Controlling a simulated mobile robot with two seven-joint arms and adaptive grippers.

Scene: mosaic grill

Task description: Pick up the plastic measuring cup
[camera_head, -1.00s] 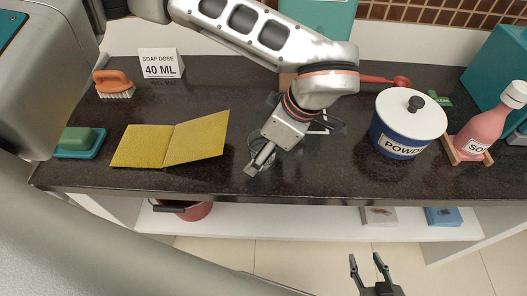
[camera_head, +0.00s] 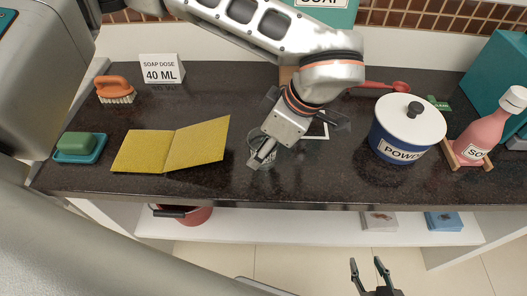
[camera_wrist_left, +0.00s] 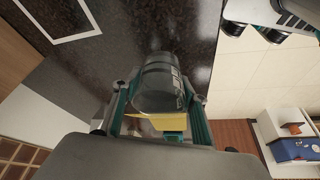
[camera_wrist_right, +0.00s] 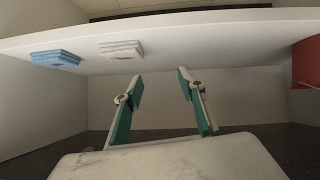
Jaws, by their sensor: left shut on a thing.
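The clear plastic measuring cup (camera_wrist_left: 160,85) is between the fingers of my left gripper in the left wrist view, with dark markings on its side. In the head view the cup (camera_head: 262,145) shows only partly behind the fingers of my left gripper (camera_head: 262,158), over the front part of the dark counter. My left gripper is shut on the cup. I cannot tell how far the cup is above the counter. My right gripper (camera_head: 370,268) is open and empty, low in front of the counter; its spread fingers also show in the right wrist view (camera_wrist_right: 160,95).
On the counter (camera_head: 330,185) are a yellow folded card (camera_head: 165,150), a soap on a teal dish (camera_head: 85,155), a brush (camera_head: 115,90), a dose sign (camera_head: 160,68), a powder jar (camera_head: 405,135), a red spoon (camera_head: 385,86) and a pink bottle (camera_head: 485,135). A white shelf (camera_head: 310,228) runs below.

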